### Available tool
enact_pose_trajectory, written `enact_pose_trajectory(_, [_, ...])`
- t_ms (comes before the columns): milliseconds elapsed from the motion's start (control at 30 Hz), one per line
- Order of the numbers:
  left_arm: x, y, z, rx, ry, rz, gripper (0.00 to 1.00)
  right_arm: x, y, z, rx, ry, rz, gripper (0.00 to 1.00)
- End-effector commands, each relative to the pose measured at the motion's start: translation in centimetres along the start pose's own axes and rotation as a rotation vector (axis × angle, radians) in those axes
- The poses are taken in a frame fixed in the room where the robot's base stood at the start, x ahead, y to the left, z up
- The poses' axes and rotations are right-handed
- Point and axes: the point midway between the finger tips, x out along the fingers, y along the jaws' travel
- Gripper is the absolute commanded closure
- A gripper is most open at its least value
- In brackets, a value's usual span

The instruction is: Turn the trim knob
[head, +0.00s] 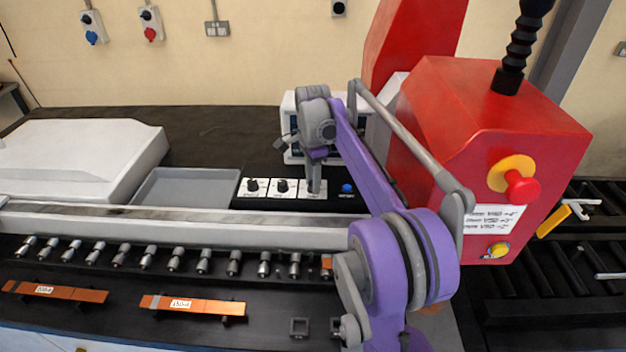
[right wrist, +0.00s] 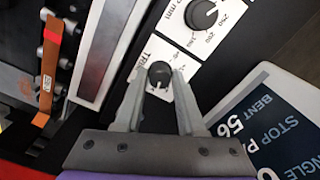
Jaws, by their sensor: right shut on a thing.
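The trim knob (right wrist: 159,73) is a small black knob with a pointer, on a white plate whose lettering is partly hidden. In the right wrist view it sits between the tips of my right gripper (right wrist: 157,80), which is shut on it. In the head view my right gripper (head: 314,186) reaches down onto the rightmost of three white plates (head: 320,195) and hides the knob there. My left gripper is not in view.
Two other black knobs (head: 254,186) (head: 282,186) stand left of my gripper, and a blue button (head: 347,188) is on its right. A display (right wrist: 270,125) stands close by. The red machine (head: 480,110) with an emergency stop (head: 522,187) rises at right. A grey tray (head: 185,186) lies left.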

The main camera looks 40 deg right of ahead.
Motion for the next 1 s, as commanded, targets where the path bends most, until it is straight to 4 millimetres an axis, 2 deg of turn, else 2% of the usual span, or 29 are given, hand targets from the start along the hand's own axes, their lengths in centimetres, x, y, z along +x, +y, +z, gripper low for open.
enact_pose_trajectory(300, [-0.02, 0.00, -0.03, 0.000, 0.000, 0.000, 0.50, 0.01, 0.01, 0.03, 0.104, -0.001, 0.000, 1.00])
enact_pose_trajectory(800, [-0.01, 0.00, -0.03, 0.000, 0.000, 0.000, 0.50, 0.01, 0.01, 0.04, 0.122, -0.001, 0.000, 1.00])
enact_pose_trajectory(833, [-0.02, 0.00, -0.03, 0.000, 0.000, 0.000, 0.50, 0.01, 0.01, 0.04, 0.122, -0.001, 0.000, 0.58])
enact_pose_trajectory(967, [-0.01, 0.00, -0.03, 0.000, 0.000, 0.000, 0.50, 0.01, 0.00, 0.03, 0.122, -0.001, 0.000, 0.34])
enact_pose_trajectory(1000, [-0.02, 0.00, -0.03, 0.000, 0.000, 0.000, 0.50, 0.01, 0.00, 0.03, 0.121, -0.001, 0.000, 0.31])
